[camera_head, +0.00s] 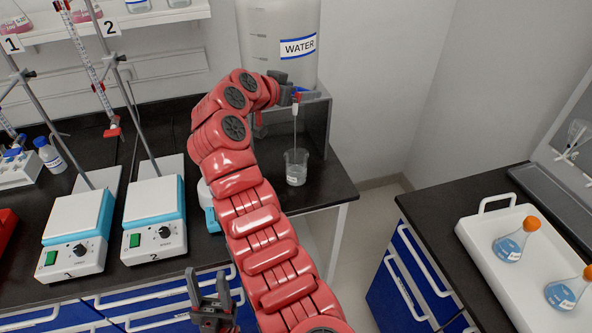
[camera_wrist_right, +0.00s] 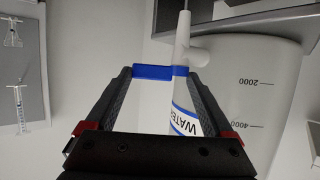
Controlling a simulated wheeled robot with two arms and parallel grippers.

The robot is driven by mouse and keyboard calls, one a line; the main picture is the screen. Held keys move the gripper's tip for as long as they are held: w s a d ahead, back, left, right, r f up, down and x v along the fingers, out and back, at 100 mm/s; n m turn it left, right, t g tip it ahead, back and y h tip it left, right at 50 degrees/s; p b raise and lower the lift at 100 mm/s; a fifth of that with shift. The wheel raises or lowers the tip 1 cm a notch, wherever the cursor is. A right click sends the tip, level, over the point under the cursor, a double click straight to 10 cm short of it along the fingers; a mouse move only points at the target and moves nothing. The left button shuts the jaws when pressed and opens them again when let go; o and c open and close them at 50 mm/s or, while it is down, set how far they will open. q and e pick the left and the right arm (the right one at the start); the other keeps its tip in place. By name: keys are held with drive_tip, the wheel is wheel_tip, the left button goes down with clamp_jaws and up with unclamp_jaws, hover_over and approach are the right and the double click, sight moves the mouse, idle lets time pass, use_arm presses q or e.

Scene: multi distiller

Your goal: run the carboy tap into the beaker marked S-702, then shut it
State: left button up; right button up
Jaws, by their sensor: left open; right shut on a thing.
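The white carboy (camera_head: 262,28) with a blue-edged WATER label stands on a raised stand at the back of the bench; it also shows in the right wrist view (camera_wrist_right: 255,85). Its blue tap handle (camera_wrist_right: 150,71) lies between my right gripper's fingertips (camera_wrist_right: 160,76), which are shut on it. The tap's white spout (camera_wrist_right: 183,35) is beside it. A small glass beaker (camera_head: 296,170) stands below the tap; its label is too small to read. A thin pale vertical line runs from the tap toward the beaker; I cannot tell whether it is water. My left gripper (camera_head: 213,305) is open and empty at the bench front.
The carboy stand (camera_head: 317,125) is dark grey. Two stirrer hotplates (camera_head: 78,218) with clamp stands are to the left. A white tray (camera_head: 487,238) with orange-capped blue flasks (camera_head: 511,245) is on the right bench. A floor gap separates the benches.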

drive_tip(key=n+y+b, duration=0.1)
drive_tip(key=d+n+t+y+b, duration=0.1)
drive_tip(key=n+y, duration=0.1)
drive_tip(key=shift+w+f+t+b, duration=0.1)
drive_tip(key=shift+w+t+b, duration=0.1)
drive_tip(key=shift+t+b, duration=0.15)
drive_tip(key=shift+n+y, duration=0.3)
drive_tip(key=shift+w+d+n+t+y+b, duration=0.25)
drive_tip(key=shift+d+n+y+b, duration=0.15)
drive_tip(key=shift+n+y+b, duration=0.5)
drive_tip(key=shift+n+y, duration=0.3)
drive_tip(key=shift+y, duration=0.2)
drive_tip(key=shift+a+n+y, duration=0.15)
drive_tip(key=shift+n+y, duration=0.35)
drive_tip(key=shift+y, duration=0.1)
